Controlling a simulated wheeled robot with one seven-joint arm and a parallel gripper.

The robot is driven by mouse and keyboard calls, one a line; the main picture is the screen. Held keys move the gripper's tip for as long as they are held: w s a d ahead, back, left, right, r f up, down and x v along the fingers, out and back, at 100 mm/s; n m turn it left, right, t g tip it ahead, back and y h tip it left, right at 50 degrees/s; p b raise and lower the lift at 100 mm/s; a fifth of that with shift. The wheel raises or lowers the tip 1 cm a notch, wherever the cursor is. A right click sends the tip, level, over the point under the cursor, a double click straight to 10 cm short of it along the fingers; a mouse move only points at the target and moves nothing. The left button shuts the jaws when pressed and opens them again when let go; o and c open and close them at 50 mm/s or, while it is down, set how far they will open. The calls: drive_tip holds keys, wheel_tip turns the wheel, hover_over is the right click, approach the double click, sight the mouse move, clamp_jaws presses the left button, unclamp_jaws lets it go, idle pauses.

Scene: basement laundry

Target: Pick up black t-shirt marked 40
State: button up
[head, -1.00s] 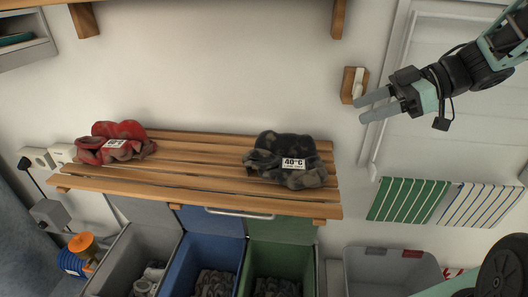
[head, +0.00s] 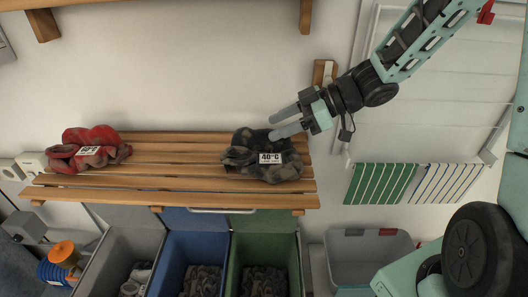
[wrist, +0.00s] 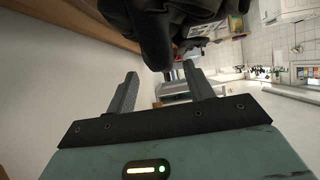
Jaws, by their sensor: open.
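The black t-shirt marked 40 (head: 262,158) lies crumpled on the slatted wooden shelf (head: 180,187), its white 40°C label facing me. My gripper (head: 272,127) is open and points left, with its fingertips at the upper right of the shirt in the head view. In the wrist view the dark shirt (wrist: 165,25) fills the top centre, just beyond my open fingers (wrist: 160,85). Nothing is held between them. I cannot tell whether a fingertip touches the cloth.
A red garment (head: 88,148) with a label lies at the shelf's left. Grey, blue (head: 190,258) and green (head: 262,262) bins with clothes stand below. A grey basket (head: 368,258) is at lower right. A wooden wall peg (head: 322,72) is above my gripper.

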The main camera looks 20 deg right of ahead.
sight(268, 128)
drive_tip(key=x, duration=0.4)
drive_tip(key=shift+a+p, duration=0.3)
drive_tip(key=shift+p, duration=0.05)
clamp_jaws()
drive_tip(key=shift+r, duration=0.15)
